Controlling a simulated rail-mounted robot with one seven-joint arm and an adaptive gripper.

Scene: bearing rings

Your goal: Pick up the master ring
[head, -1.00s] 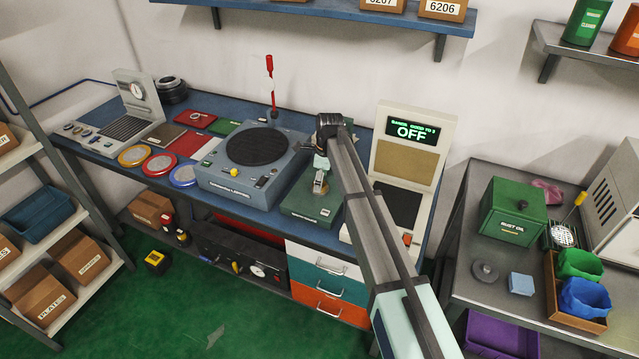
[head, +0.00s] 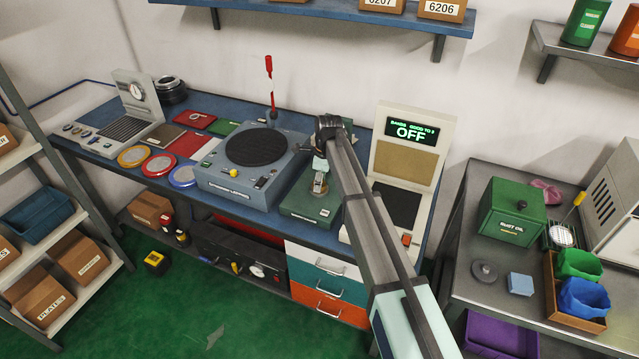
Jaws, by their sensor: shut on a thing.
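My gripper (head: 319,182) points down over the green case (head: 298,208) on the blue bench, just right of the grey turntable unit. Its fingers are shut on a small metallic piece at the case top, which I take to be the master ring. The ring is mostly hidden by the fingers and too small to make out clearly. I cannot tell whether it still touches the case. My arm crosses the view from the lower right and hides part of the bench behind the case.
The turntable unit (head: 247,168) stands close on the left, with a red-topped rod (head: 270,85) behind it. Yellow (head: 133,156), red (head: 160,164) and blue-rimmed (head: 184,175) discs lie along the front left.

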